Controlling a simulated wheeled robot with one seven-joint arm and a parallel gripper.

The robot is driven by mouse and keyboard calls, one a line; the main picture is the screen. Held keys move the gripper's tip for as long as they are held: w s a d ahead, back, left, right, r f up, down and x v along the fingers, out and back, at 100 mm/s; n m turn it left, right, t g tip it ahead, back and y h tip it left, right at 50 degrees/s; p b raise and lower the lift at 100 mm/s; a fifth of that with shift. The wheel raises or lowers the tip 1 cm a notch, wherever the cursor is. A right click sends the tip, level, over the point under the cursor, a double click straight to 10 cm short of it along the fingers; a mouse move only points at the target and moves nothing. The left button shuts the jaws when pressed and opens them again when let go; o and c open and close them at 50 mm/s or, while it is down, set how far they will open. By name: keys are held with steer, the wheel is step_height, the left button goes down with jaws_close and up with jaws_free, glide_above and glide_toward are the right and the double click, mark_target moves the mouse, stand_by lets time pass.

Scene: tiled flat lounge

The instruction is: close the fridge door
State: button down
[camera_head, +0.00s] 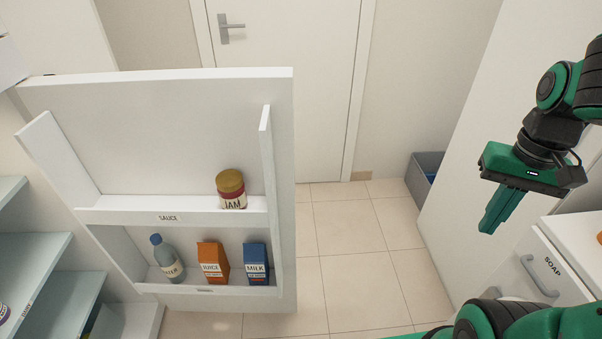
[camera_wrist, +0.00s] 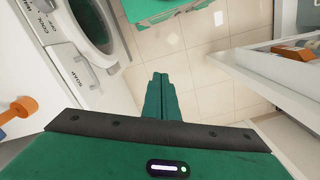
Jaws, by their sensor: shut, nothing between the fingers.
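The white fridge door (camera_head: 180,90) stands wide open in the head view, its inner side facing me. Its upper shelf, marked SAUCE, holds a jam jar (camera_head: 231,188). Its lower shelf holds a bottle (camera_head: 167,257), an orange juice carton (camera_head: 213,262) and a blue milk carton (camera_head: 256,263). The fridge interior shelves (camera_head: 35,262) show at the left edge. My green gripper (camera_head: 490,228) is at the right, well apart from the door, pointing down, shut and empty. In the wrist view my gripper (camera_wrist: 158,78) has its fingers together over the floor.
A white cabinet with a SOAP drawer (camera_head: 541,270) stands at the right, below my gripper. A grey bin (camera_head: 424,178) is on the floor by the right wall. A closed white room door (camera_head: 290,60) is behind. Tiled floor (camera_head: 350,240) between fridge door and cabinet is clear.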

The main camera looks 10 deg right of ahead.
steer(key=w+a+f+n+g+y, duration=0.15)
steer(key=w+a+f+y, duration=0.25)
steer(key=w+a+y, duration=0.55)
steer(key=w+a+f+n+y, duration=0.25)
steer(key=w+a+f, duration=0.3)
steer(key=w, duration=0.95)
steer(key=w+a+f+n+g+y, duration=0.1)
steer(key=w+a+f+n+y, duration=0.3)
steer(key=w+a, duration=0.6)
steer(key=s+a+m+y, duration=0.1)
steer(key=s+a, duration=0.2)
steer(key=a, duration=0.5)
steer(key=shift+s+r, duration=0.3)
steer(key=shift+r, duration=0.1)
steer(key=shift+a, duration=0.1)
